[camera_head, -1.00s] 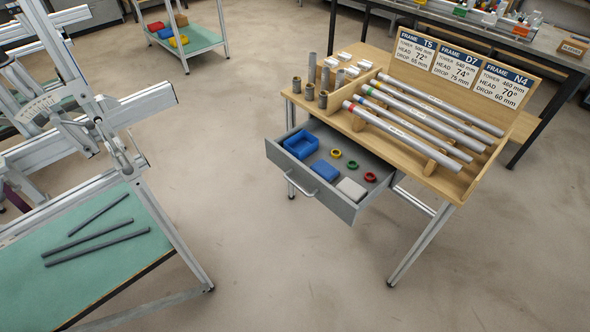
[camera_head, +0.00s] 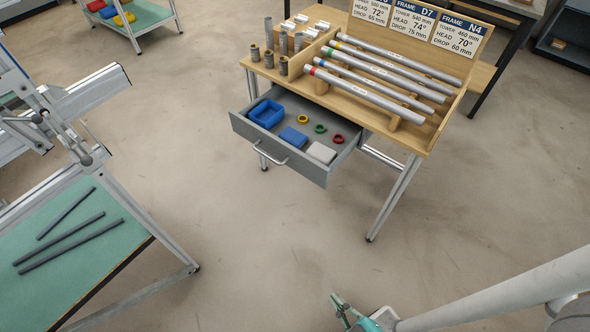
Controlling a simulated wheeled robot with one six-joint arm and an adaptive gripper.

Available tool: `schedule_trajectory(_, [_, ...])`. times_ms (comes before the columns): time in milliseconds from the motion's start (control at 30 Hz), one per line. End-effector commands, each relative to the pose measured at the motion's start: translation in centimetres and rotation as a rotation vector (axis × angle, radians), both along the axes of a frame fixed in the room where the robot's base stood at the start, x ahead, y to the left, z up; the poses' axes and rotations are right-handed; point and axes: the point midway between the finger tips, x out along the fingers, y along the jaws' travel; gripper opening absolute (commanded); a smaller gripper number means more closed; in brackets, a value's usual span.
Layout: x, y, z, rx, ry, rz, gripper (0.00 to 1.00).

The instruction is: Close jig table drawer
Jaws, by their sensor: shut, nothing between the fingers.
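The jig table (camera_head: 436,133) is a wooden-topped table on metal legs in the upper middle of the head view. Its grey drawer (camera_head: 296,162) stands pulled out toward the lower left. The drawer's bar handle (camera_head: 269,160) is on its front panel. Inside lie a blue bin (camera_head: 266,113), a blue block (camera_head: 293,138), a pale block (camera_head: 321,153) and yellow, green and red rings. My gripper (camera_head: 338,305) is at the bottom edge, shut and empty, well apart from the drawer. Part of it is cut off by the frame.
Tubes (camera_head: 375,92), sleeves and frame cards (camera_head: 412,27) sit on the tabletop. A green-topped bench (camera_head: 110,245) with dark rods and a metal frame stands at left. A dark-framed bench (camera_head: 520,8) is behind. The floor (camera_head: 250,240) before the drawer is clear.

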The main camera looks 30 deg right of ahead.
Motion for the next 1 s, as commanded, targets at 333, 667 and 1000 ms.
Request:
schedule_trajectory(333, [11.0, -3.0, -7.4, -0.471, 0.031, 0.011, 0.00])
schedule_trajectory(667, [23.5, -5.4, -6.6, -0.912, -0.041, -0.086, 0.00])
schedule_trajectory(1000, [29.7, -5.4, -3.4, -1.130, -0.119, -0.164, 0.00])
